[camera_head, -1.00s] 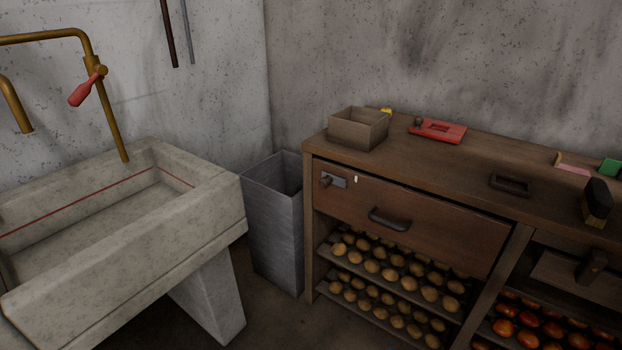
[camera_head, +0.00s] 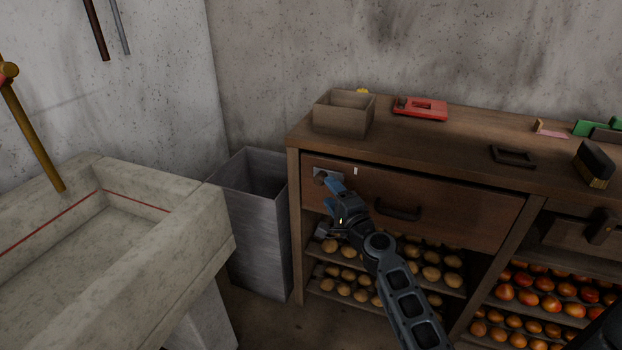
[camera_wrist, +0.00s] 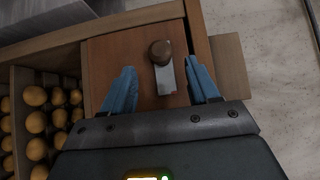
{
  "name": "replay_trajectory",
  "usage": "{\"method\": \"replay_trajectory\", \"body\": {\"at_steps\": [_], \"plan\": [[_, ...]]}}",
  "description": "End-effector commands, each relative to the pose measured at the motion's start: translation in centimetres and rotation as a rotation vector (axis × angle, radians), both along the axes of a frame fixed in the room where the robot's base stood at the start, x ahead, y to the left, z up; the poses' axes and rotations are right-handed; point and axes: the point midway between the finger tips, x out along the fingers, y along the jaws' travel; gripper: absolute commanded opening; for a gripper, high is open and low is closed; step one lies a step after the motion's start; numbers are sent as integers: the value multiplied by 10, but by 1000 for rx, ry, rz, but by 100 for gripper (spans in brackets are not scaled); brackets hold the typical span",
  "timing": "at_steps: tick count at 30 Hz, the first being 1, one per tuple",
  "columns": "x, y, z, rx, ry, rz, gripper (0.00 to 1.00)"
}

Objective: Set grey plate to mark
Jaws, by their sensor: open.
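The grey plate (camera_head: 330,173) is on the upper left of the wooden drawer front and carries a round brown knob (camera_wrist: 161,52). A small white mark (camera_head: 355,171) is on the drawer front to the right of the plate, with a gap between them. My gripper (camera_head: 336,187) is at the plate, its blue fingers partly covering it in the head view. In the wrist view the plate (camera_wrist: 166,80) and knob lie between the open fingers (camera_wrist: 160,75), with space on both sides. I cannot make out the white mark in the wrist view.
A dark drawer handle (camera_head: 398,210) is right of my gripper. Shelves of potatoes (camera_head: 430,273) are below. An open box (camera_head: 343,121) and a red scale-like object (camera_head: 420,108) stand on top. A grey bin (camera_head: 250,260) and stone sink (camera_head: 150,245) are left.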

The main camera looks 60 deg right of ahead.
Motion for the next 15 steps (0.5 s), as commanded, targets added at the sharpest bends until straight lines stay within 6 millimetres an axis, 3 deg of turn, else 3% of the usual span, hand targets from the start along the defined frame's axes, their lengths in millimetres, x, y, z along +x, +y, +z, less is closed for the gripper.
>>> {"method": "replay_trajectory", "body": {"at_steps": [15], "plan": [[51, -43, 1, -2, 1, 1, 60]]}}
